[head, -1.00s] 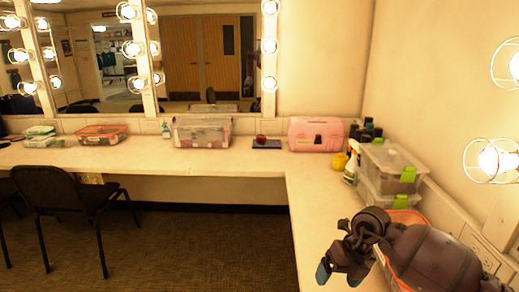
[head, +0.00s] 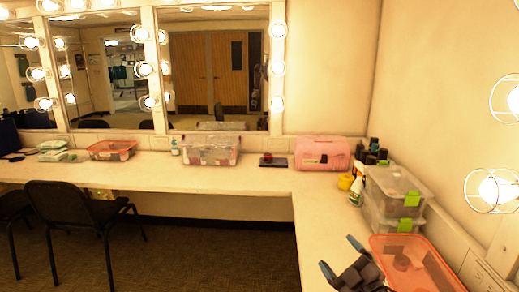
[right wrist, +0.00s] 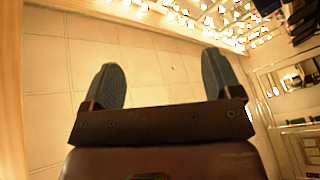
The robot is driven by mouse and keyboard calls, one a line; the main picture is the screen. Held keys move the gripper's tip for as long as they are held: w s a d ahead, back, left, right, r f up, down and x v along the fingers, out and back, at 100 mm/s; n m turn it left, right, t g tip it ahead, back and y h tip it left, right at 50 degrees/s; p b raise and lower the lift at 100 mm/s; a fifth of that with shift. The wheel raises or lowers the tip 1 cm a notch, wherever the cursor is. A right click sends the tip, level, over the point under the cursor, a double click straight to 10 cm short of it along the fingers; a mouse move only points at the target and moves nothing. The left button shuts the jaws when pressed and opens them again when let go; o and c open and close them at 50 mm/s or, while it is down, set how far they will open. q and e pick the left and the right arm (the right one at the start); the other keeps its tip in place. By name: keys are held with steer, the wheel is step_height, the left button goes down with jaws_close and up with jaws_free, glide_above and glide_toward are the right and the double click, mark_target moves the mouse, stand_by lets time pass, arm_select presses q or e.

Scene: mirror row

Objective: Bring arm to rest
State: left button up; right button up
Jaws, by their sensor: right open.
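My right gripper (head: 341,257) shows at the bottom right of the head view, over the right-hand counter. It is beside the left edge of an orange-rimmed tray and holds nothing. In the right wrist view its two blue-grey fingers (right wrist: 163,85) stand wide apart with nothing between them. Beyond them is a pale tiled surface. Most of my right arm is out of the head view. My left gripper is in neither view.
The right counter holds the orange-rimmed tray (head: 376,240), stacked clear bins (head: 388,213) and a spray bottle (head: 357,187). A pink case (head: 322,153) and a clear box (head: 210,162) stand along the back counter (head: 240,181). A black chair (head: 70,212) stands at left.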

steer(key=s+d+f+m+g+h+p, duration=0.2)
steer(key=s+f, duration=0.4)
steer(key=s, duration=0.3)
steer(key=s+d+f+m+g+h+p, duration=0.2)
steer(key=s+d+f+m+h, duration=0.1)
steer(key=s+f+m, duration=0.4)
steer(key=s+d+f+m+g+h+p, duration=0.1)
steer(key=s+d+f+m+g+h, duration=0.2)
steer(key=s+f, duration=0.4)
steer(key=shift+s+d+m+h+p, duration=0.15)
steer(key=shift+s+d+m, duration=0.1)
steer(key=shift+s, duration=0.45)
steer(key=shift+s+d+m+h+p, duration=0.1)
steer(key=shift+s+d+m, duration=0.1)
steer(key=shift+s, duration=0.45)
steer(key=shift+s+d+m+h+p, duration=0.15)
steer(key=shift+s+m, duration=0.1)
steer(key=shift+s, duration=0.45)
